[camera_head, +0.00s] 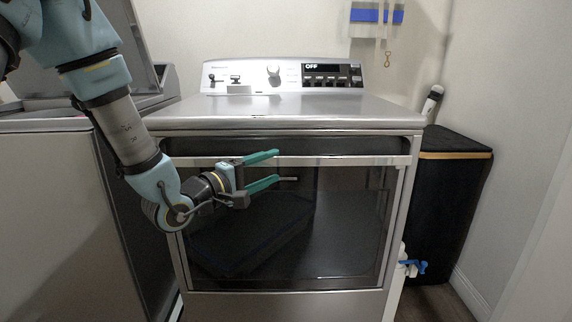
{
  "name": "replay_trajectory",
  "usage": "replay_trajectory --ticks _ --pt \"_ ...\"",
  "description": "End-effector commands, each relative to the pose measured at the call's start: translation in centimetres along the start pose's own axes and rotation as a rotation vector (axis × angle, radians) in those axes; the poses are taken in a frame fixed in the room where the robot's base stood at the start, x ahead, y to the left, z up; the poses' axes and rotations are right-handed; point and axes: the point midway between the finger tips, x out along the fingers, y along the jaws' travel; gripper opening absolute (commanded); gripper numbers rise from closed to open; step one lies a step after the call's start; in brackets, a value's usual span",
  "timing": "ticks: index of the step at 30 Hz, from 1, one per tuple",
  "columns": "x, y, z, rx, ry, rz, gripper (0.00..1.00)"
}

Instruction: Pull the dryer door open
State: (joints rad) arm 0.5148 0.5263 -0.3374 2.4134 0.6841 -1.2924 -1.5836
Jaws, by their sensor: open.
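The dryer (270,107) stands in the middle of the view, with a control panel at its back edge. Its door (340,225) has a dark glass window in a silver frame and looks shut. A light horizontal bar (350,160) runs along the door's top, below a dark recess. My gripper (284,167) is open in front of the upper left of the door, its two teal fingers pointing right, one above the other. Nothing is between the fingers. I cannot tell whether the upper finger touches the bar. My wrist hides part of the door's left side.
A topload washer (50,190) with its lid raised stands close on the left. A black hamper (450,190) stands right of the dryer by the wall. A blue valve or tap (417,266) sticks out near the dryer's lower right. A blue holder (376,15) hangs on the wall.

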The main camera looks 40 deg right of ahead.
Motion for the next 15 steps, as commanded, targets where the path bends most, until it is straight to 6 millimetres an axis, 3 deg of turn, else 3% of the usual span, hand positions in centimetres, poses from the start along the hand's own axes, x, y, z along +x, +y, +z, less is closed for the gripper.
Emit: replay_trajectory --ticks 6,15 --pt "3.8 -0.1 0.1 0.002 -0.001 0.0 0.62" --pt "5.8 -0.1 -0.1 0.001 0.002 -0.002 0.62"
